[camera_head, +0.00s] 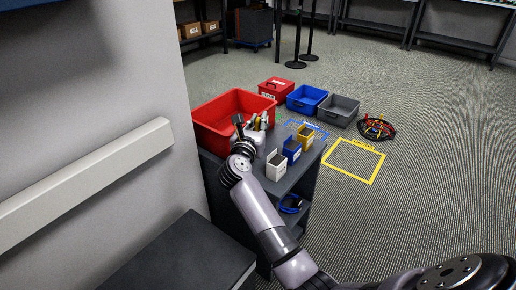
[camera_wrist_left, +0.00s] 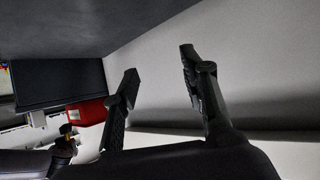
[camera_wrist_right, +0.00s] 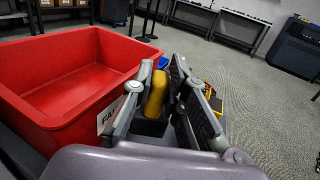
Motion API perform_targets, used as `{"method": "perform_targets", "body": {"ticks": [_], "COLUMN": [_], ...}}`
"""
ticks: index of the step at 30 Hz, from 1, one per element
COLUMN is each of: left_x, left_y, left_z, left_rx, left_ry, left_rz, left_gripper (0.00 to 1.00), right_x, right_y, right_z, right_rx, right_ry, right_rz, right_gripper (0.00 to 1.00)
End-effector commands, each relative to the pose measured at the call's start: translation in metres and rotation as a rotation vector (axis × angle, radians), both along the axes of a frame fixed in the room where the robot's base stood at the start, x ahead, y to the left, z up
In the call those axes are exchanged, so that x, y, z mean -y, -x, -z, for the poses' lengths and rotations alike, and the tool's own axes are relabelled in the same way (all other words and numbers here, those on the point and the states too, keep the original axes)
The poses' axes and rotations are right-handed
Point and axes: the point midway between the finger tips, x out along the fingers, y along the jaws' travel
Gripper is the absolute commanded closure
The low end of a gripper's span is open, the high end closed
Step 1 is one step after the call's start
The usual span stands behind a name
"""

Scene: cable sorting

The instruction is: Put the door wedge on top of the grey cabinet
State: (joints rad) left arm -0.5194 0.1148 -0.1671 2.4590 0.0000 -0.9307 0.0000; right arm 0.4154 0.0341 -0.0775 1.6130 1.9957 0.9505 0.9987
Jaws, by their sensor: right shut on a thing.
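My right gripper (camera_head: 241,124) is over the grey cart (camera_head: 226,178), beside the red bin (camera_head: 208,108). In the right wrist view its fingers (camera_wrist_right: 162,66) stand around a rounded yellow-orange thing (camera_wrist_right: 156,94), and it is shut on it. That thing may be the door wedge, but its shape is partly hidden by the fingers. My left gripper (camera_wrist_left: 160,66) is open and empty near a pale wall, out of the head view.
White (camera_head: 277,166), blue (camera_head: 291,150) and yellow (camera_head: 305,137) small bins stand on the cart's right side. Crates (camera_head: 306,98) and a cable coil (camera_head: 377,128) lie on the floor beyond. A wall with a pale rail (camera_head: 85,180) bounds the left. Floor at the right is free.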

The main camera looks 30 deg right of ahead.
Motion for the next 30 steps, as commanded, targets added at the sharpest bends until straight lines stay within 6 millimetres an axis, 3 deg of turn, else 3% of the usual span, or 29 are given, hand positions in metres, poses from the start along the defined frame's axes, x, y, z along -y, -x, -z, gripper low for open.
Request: {"method": "perform_targets", "body": {"ticks": [3,9,16,24,30], "left_x": [0.009,0.018,0.022,0.029,0.03], "left_y": [-0.019,-0.035,-0.04,-0.043,-0.042], "left_z": [-0.021,-0.057,-0.077,-0.12,-0.127], "left_rx": [0.154,0.349,0.456,0.682,0.711], "left_ry": [0.036,0.083,0.11,0.169,0.175], "left_rz": [0.011,0.023,0.031,0.044,0.045], "left_gripper": [0.6,0.6,0.6,0.6,0.6], "right_x": [0.0,0.0,0.0,0.0,0.0], "right_y": [0.0,0.0,0.0,0.0,0.0], "right_z": [0.023,0.044,0.057,0.082,0.084], "right_rx": [-0.001,0.0,-0.001,0.0,0.001], "right_ry": [0.003,0.001,0.001,0.001,0.001], "right_rz": [0.0,-0.001,0.0,0.0,0.0], "right_gripper": [1.0,1.0,1.0,1.0,1.0]}}
